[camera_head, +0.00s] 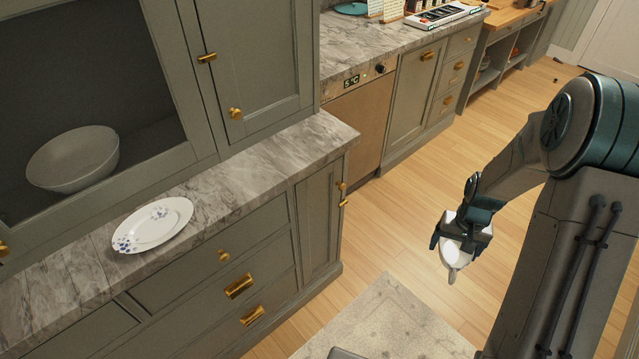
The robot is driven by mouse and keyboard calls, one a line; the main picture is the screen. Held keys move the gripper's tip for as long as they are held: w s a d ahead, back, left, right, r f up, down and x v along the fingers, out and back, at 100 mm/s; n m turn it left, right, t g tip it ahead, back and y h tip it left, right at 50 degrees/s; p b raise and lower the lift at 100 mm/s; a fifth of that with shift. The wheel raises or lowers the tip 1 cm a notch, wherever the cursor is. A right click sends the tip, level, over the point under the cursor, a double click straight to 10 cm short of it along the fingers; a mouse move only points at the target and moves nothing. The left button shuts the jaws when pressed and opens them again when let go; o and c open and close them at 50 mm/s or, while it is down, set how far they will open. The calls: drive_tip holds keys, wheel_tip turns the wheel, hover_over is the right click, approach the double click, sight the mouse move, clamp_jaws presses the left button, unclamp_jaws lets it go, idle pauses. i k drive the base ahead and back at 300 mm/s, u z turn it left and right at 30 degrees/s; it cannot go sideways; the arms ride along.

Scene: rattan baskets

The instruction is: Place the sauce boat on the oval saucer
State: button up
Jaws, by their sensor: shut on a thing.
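The oval saucer (153,225) is white with blue floral marks near its rim. It lies flat and empty on the marble counter at the left in the head view. My gripper (453,252) is at the right, over the wooden floor and well away from the counter. It is shut on the white sauce boat (452,256), which hangs below the fingers with a narrow end pointing down in the picture. Much of the sauce boat is hidden by the gripper.
The marble counter (262,169) has free room to the right of the saucer. A grey bowl (74,159) sits in the cabinet behind it. Drawers with brass handles (239,286) line the front. A pale rug (385,322) lies on the floor between the counter and my arm.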

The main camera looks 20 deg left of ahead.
sight(150, 230)
drive_tip(key=u, duration=0.05)
drive_tip(key=k, duration=0.95)
drive_tip(key=u, duration=1.9)
drive_tip(key=i, duration=0.15)
drive_tip(key=u, duration=0.05)
